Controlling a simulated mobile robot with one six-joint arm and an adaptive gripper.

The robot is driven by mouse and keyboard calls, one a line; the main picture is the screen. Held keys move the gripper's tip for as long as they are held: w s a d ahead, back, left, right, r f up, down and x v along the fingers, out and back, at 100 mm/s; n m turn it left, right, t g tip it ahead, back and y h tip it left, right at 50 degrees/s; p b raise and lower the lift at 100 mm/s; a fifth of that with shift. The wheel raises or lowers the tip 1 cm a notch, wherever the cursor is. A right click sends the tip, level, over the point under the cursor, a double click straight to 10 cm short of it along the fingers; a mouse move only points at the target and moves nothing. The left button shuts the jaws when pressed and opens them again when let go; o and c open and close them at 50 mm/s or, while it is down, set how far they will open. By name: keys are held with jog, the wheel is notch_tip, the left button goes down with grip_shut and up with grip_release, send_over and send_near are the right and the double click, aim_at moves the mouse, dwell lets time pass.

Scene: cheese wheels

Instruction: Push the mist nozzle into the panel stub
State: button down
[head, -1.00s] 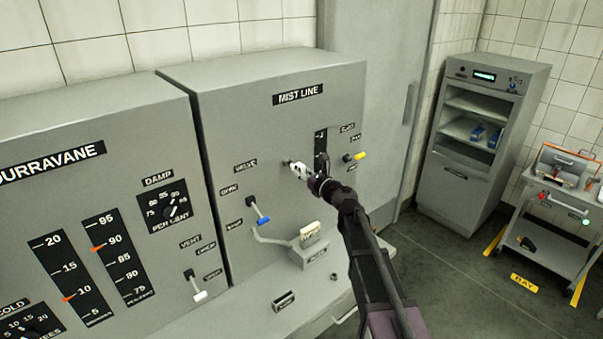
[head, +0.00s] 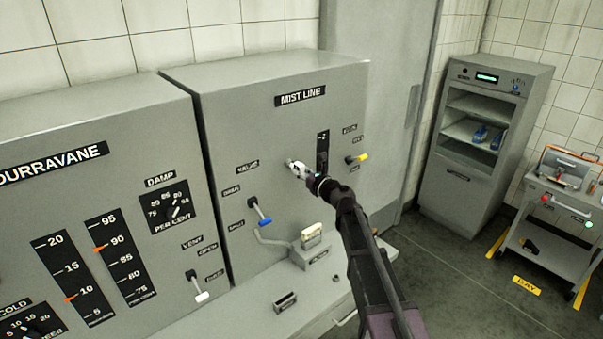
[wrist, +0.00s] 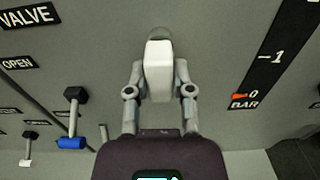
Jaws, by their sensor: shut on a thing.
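My gripper (head: 301,170) is at the front of the MIST LINE panel (head: 225,115). In the wrist view its two grey fingers (wrist: 160,72) are shut on the sides of a white block-shaped piece, the mist nozzle (wrist: 158,82). A grey rounded end (wrist: 161,33) shows just beyond the white piece, against the panel. It looks like the panel stub, but I cannot tell how far the nozzle is seated on it. In the head view my gripper hides most of the nozzle and the contact point.
A blue-tipped lever (head: 259,213) is below left of my gripper, and a yellow-tipped lever (head: 357,158) is to its right. A black BAR scale (wrist: 268,60) is close on the right. A pale block on a bracket (head: 312,234) sits below. A shelf cabinet (head: 470,185) stands farther right.

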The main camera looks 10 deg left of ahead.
jog(key=shift+x, duration=0.8)
jog(key=shift+c, duration=2.1)
grip_release()
jog(key=shift+d, duration=0.1)
jog(key=shift+s, duration=0.1)
jog(key=v, duration=1.2)
